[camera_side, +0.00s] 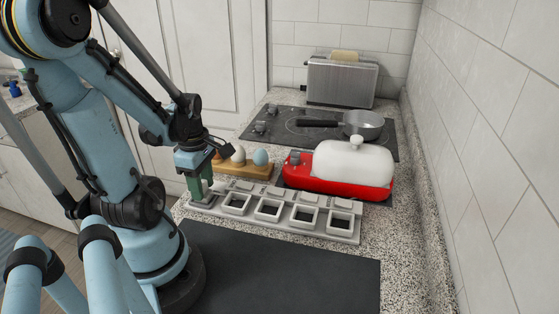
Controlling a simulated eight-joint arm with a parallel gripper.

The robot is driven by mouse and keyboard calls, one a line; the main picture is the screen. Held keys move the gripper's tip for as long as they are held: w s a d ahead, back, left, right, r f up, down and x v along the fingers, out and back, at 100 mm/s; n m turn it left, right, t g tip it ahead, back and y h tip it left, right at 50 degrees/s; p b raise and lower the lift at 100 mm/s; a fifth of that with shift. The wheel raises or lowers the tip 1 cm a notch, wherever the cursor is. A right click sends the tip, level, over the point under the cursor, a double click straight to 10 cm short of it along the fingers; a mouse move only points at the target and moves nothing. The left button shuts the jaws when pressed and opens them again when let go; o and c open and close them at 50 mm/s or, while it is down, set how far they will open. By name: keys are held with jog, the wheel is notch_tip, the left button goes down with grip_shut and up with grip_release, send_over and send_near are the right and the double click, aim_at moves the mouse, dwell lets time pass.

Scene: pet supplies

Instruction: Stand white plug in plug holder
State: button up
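A small wooden holder (243,171) stands on the counter behind the grey tray. An egg-shaped white plug (238,156) stands upright in it, with a rounded blue piece (260,158) on its right and an orange one (218,156) on its left, partly hidden by my arm. My gripper (199,192) points down at the left end of the grey tray, left of the wooden holder and apart from the white plug. A green part shows at its lower end. Whether its fingers are open or shut on something is too small to tell.
The long grey tray (280,222) has several square openings and pale square pieces along its back. A red dish with a white lid (350,163) stands right behind it. Farther back are a cooktop (275,127), a saucepan (362,124) and a toaster (340,82). A tiled wall bounds the right.

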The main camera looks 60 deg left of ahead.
jog(key=o, duration=0.3)
jog(key=shift+r, duration=0.15)
jog(key=shift+r, duration=5.9)
jog(key=w+d+m+t, duration=0.2)
jog(key=w+d+m, duration=0.3)
jog(key=m, duration=0.4)
jog(key=w+d+f+m+t, duration=0.1)
jog(key=w+d+m+t, duration=0.1)
jog(key=w+d+m, duration=0.3)
jog(key=w+d+m+t, duration=0.3)
jog(key=w+d+m, duration=0.2)
jog(key=m, duration=0.8)
jog(key=shift+w+d+f, duration=0.1)
jog(key=shift+d+f, duration=0.05)
jog(key=shift+d, duration=0.45)
jog(key=shift+d+f, duration=0.15)
jog(key=shift+d, duration=0.45)
